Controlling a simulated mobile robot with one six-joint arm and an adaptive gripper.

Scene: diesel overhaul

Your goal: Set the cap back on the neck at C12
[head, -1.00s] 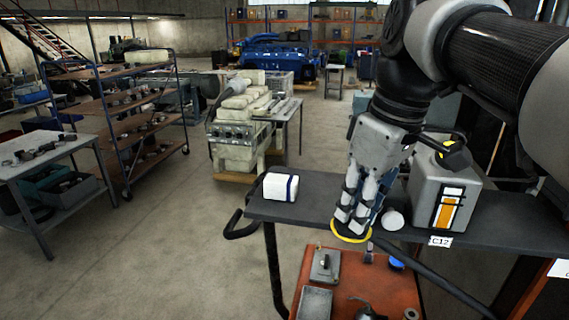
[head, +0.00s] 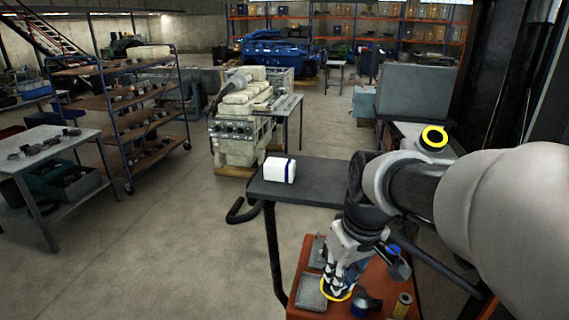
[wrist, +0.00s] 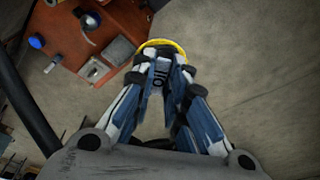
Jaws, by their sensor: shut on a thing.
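My gripper (head: 337,284) is shut on a round cap with a yellow rim (head: 334,292), at the front edge of the orange cart top. In the wrist view the fingers (wrist: 162,72) close on the cap, whose yellow rim (wrist: 162,44) shows beyond the fingertips. The cap is well apart from the neck, lower and nearer.
The orange cart top (head: 380,278) holds a grey tray (head: 311,292), a dark can (head: 361,305) and a small tan cylinder (head: 403,303). Open floor lies to the left.

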